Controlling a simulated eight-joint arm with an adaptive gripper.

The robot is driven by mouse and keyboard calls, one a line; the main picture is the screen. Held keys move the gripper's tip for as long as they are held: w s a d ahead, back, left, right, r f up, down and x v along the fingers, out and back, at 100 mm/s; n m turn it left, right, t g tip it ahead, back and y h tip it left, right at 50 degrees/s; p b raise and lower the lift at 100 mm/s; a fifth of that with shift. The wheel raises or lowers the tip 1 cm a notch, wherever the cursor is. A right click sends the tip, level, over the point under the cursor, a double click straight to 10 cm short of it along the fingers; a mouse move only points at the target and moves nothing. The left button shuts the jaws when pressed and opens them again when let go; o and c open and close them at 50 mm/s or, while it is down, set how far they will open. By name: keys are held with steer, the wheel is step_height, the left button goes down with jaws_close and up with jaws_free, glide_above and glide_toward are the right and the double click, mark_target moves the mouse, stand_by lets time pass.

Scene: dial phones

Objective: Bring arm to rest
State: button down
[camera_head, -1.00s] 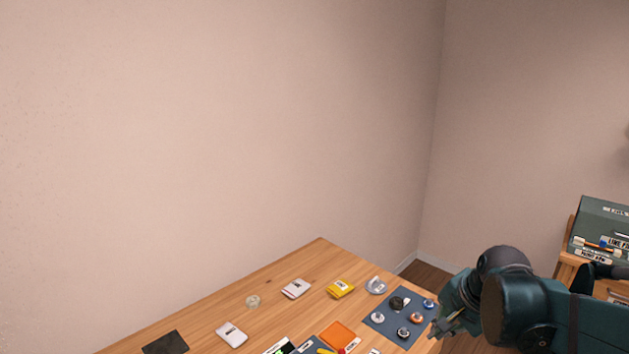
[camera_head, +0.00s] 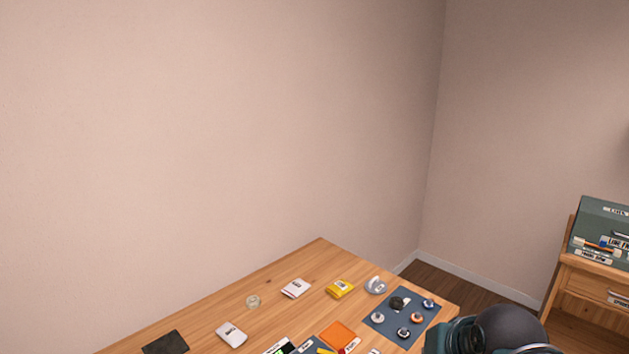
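My arm shows only in part at the bottom right of the head view, as a dark teal link with a rounded dark joint. It is beside the right corner of the wooden table (camera_head: 290,270). My gripper's fingers are not visible, so their state is hidden. On the table's right part, a dark blue mat (camera_head: 384,328) carries several small round dials or knobs, among them a black one (camera_head: 397,303) and a copper one (camera_head: 416,317).
The table also holds a yellow packet (camera_head: 340,288), a white packet (camera_head: 296,288), another white packet (camera_head: 231,334), a clear round piece (camera_head: 253,301), a dark flat square (camera_head: 166,343) and an orange item (camera_head: 340,334). A wooden cabinet (camera_head: 590,285) bears a green box (camera_head: 602,222) at right.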

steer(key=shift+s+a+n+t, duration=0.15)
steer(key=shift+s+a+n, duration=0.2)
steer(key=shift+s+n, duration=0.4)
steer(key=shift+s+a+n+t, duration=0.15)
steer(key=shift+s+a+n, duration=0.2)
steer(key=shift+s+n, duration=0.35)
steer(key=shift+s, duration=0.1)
